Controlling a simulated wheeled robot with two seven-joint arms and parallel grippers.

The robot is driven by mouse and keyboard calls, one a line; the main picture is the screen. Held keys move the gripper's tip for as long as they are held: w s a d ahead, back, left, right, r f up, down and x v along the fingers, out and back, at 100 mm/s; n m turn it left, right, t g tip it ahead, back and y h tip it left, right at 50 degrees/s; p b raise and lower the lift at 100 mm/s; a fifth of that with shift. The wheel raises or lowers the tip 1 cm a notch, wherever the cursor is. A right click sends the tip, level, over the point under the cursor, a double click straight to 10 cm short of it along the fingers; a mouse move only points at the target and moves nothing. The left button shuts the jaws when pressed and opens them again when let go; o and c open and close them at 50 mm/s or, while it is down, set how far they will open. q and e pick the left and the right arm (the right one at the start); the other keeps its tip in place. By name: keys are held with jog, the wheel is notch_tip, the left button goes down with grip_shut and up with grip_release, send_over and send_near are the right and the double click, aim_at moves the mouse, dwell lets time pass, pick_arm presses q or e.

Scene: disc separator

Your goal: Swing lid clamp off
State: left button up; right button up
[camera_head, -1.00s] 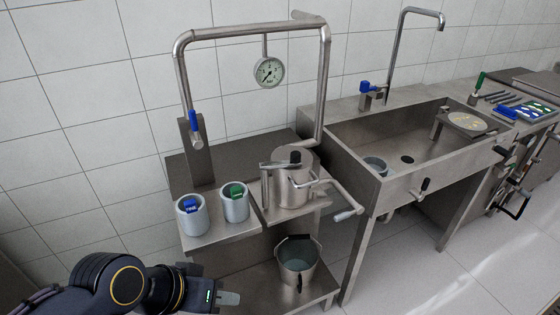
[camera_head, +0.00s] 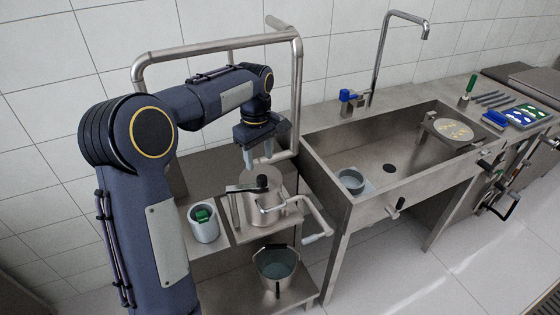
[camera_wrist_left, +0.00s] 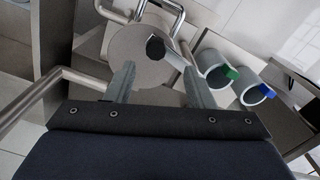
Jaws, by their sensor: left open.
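The disc separator is a steel drum (camera_head: 261,197) with a flat round lid, on a steel stand. The lid clamp (camera_head: 245,188) is a bar reaching across the lid from a post, with a black knob (camera_head: 262,182) on its end. In the left wrist view the lid (camera_wrist_left: 137,52) and the black knob (camera_wrist_left: 155,47) show between and beyond my fingers. My left gripper (camera_head: 260,158) points down above the lid, open and empty; its two fingers also show apart in the left wrist view (camera_wrist_left: 157,82). My right gripper is not in view.
A grey cup with a green top (camera_head: 204,224) stands left of the drum. A bucket (camera_head: 276,264) sits on the lower shelf. A pipe frame (camera_head: 297,100) rises behind the drum. The sink (camera_head: 330,150) is to the right.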

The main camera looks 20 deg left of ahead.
aim_at(262, 178)
pick_arm(q)
jog(key=shift+w+f, duration=0.15)
jog(key=shift+w, duration=0.25)
notch_tip(262, 178, down, 8)
jog(key=shift+r+p, duration=0.2)
jog(key=shift+p, duration=0.25)
jog(key=shift+c, duration=0.4)
grip_shut()
